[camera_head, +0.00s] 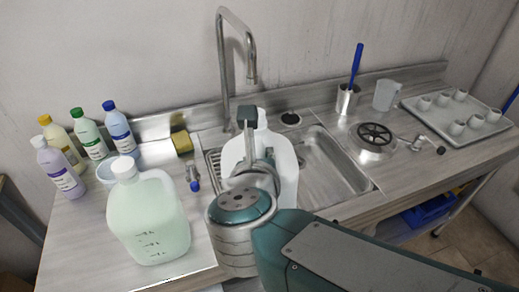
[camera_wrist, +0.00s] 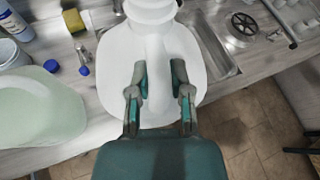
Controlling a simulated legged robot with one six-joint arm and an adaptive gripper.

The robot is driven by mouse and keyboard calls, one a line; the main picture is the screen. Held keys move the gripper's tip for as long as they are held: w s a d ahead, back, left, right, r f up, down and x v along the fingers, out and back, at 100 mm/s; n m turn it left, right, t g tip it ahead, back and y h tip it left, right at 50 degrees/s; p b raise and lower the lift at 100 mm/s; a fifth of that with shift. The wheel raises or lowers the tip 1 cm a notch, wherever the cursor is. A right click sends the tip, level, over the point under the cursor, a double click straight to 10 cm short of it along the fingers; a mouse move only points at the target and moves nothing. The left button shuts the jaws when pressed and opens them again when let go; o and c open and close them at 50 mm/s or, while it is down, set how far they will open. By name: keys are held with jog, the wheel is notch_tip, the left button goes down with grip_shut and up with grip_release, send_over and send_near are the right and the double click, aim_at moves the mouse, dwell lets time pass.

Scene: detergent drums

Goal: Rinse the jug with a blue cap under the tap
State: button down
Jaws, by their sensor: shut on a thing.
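My gripper (camera_wrist: 160,82) is shut on this jug's handle, with a finger on each side in the wrist view. The jug's white body also shows there (camera_wrist: 120,65). I see no blue cap on it; its neck is partly hidden in the head view. No water stream shows. A loose-looking blue cap (camera_wrist: 51,66) appears beside the pale-green jug in the wrist view.
The pale-green jug (camera_head: 148,222) stands on the counter at left. Behind it are several detergent bottles, including a blue-capped one (camera_head: 119,128), and a white bowl. The sink basin (camera_head: 330,170) is clear at right.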

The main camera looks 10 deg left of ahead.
aim_at(282, 181)
jog(key=shift+f, duration=4.15)
jog(key=shift+w+d+f, duration=0.1)
jog(key=shift+w+d, duration=0.5)
jog(key=shift+d, duration=0.4)
jog(key=shift+w+d, duration=0.6)
jog(key=shift+d, duration=0.35)
jog(key=shift+s+a, duration=1.25)
jog(key=shift+a, duration=0.75)
jog(key=shift+w+d, duration=0.65)
jog(key=shift+d, duration=0.35)
jog(key=shift+w+d, duration=0.6)
jog(key=shift+d, duration=0.4)
jog(key=s+a, duration=0.1)
jog(key=a, duration=0.1)
jog(key=s+a, duration=0.1)
jog(key=a, duration=0.1)
jog(key=shift+s, duration=0.2)
